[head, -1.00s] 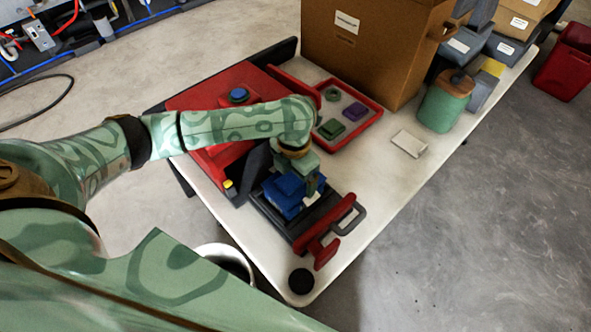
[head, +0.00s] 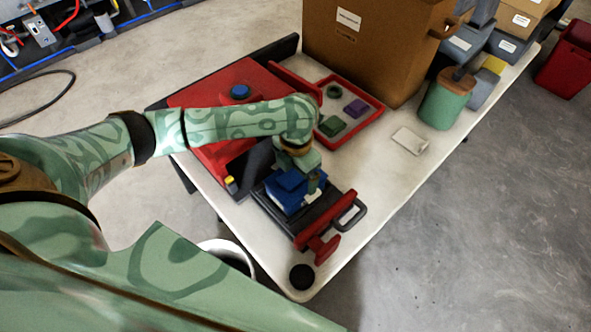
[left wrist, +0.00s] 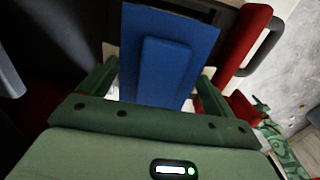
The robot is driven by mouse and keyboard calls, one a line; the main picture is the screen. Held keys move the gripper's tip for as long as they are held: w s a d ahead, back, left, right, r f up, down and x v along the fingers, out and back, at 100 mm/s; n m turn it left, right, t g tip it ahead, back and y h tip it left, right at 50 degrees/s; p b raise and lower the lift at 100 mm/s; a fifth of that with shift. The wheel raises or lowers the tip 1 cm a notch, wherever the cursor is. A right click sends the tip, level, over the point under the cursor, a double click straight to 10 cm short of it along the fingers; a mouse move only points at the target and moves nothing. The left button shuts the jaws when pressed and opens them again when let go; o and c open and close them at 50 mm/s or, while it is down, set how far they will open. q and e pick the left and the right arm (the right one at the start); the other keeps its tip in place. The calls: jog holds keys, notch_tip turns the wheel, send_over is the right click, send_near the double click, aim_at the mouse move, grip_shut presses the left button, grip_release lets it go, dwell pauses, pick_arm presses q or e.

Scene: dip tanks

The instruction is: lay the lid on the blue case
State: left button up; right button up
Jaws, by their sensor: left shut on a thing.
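My left gripper (head: 312,181) is over the dark fixture near the table's front corner, shut on a blue lid (head: 290,180). In the left wrist view the lid (left wrist: 167,68) is a flat blue plate with a raised bar, and it lies between the two fingers (left wrist: 160,88). Blue sides of the case (head: 291,207) show just under the lid in the head view, with a pale patch at its right. I cannot tell whether lid and case touch. The lid hides most of the case.
The dark fixture (head: 301,232) has a red clamp bar (head: 328,219) and a grey handle at its right. A red tray (head: 368,128) with small parts, a large brown box (head: 372,50) and a green canister (head: 443,103) stand behind.

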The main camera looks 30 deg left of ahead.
dwell(0.8)
pick_arm(q)
jog(key=shift+f+p, duration=0.25)
jog(key=shift+p, duration=0.2)
dwell(0.5)
jog(key=shift+p, duration=0.3)
dwell(0.6)
jog(key=o, duration=0.7)
jog(key=shift+r+p, duration=0.35)
jog(key=shift+p, duration=0.25)
